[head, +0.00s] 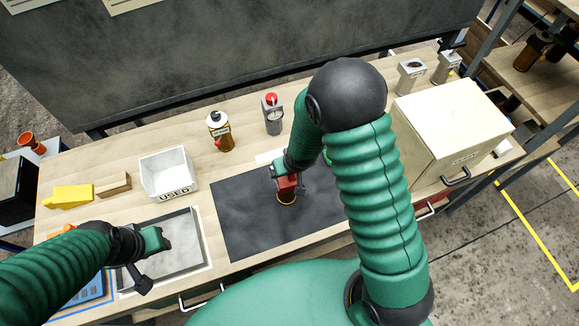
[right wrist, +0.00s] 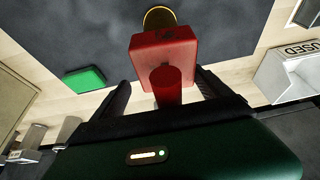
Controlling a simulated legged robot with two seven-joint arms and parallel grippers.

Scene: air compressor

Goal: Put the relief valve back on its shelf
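The red block with a red knob and a brass-coloured round base, which I take for the relief valve (right wrist: 165,55), stands on the dark mat (head: 240,215). It also shows in the head view (head: 287,196), partly covered by my right gripper (head: 285,178). In the right wrist view my right gripper (right wrist: 163,80) has its two fingers apart, one on each side of the red part. A gap shows on the left side; contact on the right is unclear. My left gripper (head: 148,262) hangs above the grey-lined tray (head: 205,250), with nothing visible in it.
A white USED bin (head: 168,178), an amber bottle (head: 220,132) and a grey red-topped canister (head: 272,115) stand on the bench. A cream box (head: 450,125) stands at right. A shelf unit (head: 540,95) stands far right.

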